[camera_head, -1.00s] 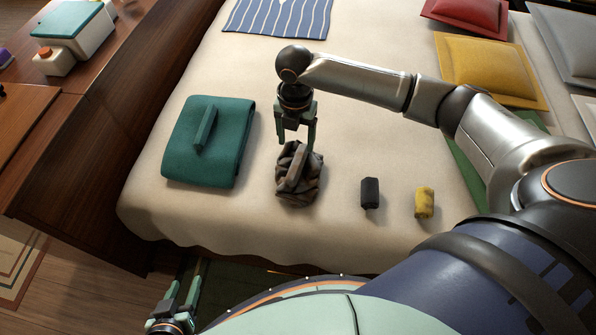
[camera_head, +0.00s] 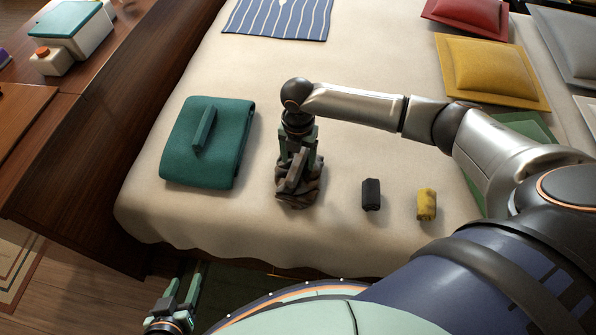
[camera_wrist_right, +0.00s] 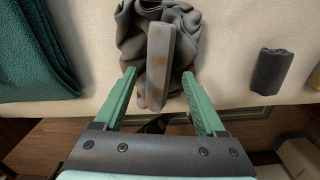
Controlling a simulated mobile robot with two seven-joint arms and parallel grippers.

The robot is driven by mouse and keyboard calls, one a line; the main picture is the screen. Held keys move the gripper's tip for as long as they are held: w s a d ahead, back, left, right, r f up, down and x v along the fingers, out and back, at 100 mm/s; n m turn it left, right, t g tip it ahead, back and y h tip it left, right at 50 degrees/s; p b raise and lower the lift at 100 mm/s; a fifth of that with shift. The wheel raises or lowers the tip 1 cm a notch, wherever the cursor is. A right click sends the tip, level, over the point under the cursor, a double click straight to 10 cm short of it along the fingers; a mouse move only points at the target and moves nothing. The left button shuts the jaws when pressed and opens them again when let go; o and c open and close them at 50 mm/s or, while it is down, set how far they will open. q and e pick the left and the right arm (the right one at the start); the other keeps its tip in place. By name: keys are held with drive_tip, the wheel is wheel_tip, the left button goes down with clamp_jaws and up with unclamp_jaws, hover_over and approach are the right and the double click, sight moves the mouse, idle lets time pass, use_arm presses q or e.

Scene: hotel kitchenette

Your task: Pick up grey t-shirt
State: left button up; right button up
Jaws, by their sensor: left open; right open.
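The grey t-shirt (camera_head: 297,190) lies as a crumpled grey-brown bundle near the front edge of the bed, with a raised bar-like grip on top. In the right wrist view the t-shirt (camera_wrist_right: 185,45) is at the top centre. Its grip reaches back between the fingers. My right gripper (camera_head: 298,165) is open, right above the bundle, its fingers on either side of the grip. The right wrist view shows its fingers (camera_wrist_right: 160,85) apart, with gaps beside the grip. My left gripper (camera_head: 185,290) is open and empty, low beyond the front edge of the bed.
A folded teal cloth (camera_head: 207,143) with a similar grip lies left of the t-shirt. A black roll (camera_head: 371,194) and a yellow roll (camera_head: 427,204) lie to the right. A striped blue cloth (camera_head: 278,17) and cushions (camera_head: 490,70) lie further back. The bed's middle (camera_head: 350,70) is clear.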

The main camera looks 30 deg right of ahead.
drive_tip(key=shift+f, duration=0.2)
idle(0.5)
clamp_jaws()
idle(0.4)
idle(0.8)
